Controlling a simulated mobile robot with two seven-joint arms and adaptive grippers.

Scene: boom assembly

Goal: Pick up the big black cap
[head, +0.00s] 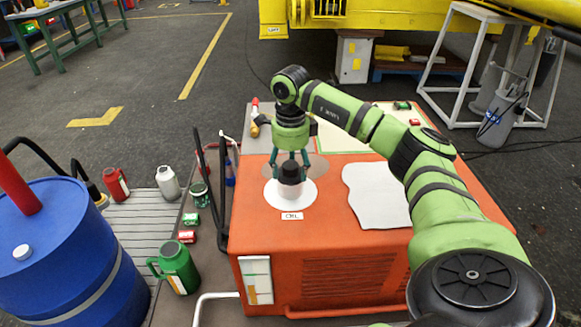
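The big black cap (291,173) sits on a short pale neck (291,190) in the white disc marked "OIL" on top of the orange machine. My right gripper (290,167) points straight down over it. Its two green fingers are spread, one on each side of the cap, and a small gap seems to show at the left finger. Contact on the right side is hard to tell. The gripper body hides what is directly behind the cap. My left gripper is not in view.
The orange machine (310,235) carries a white sheet (377,196) to the right. A green jug (177,268), a red bottle (116,184), a grey bottle (168,182) and a blue barrel (70,265) stand left. Dark upright bars (223,195) rise by the machine's left edge.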

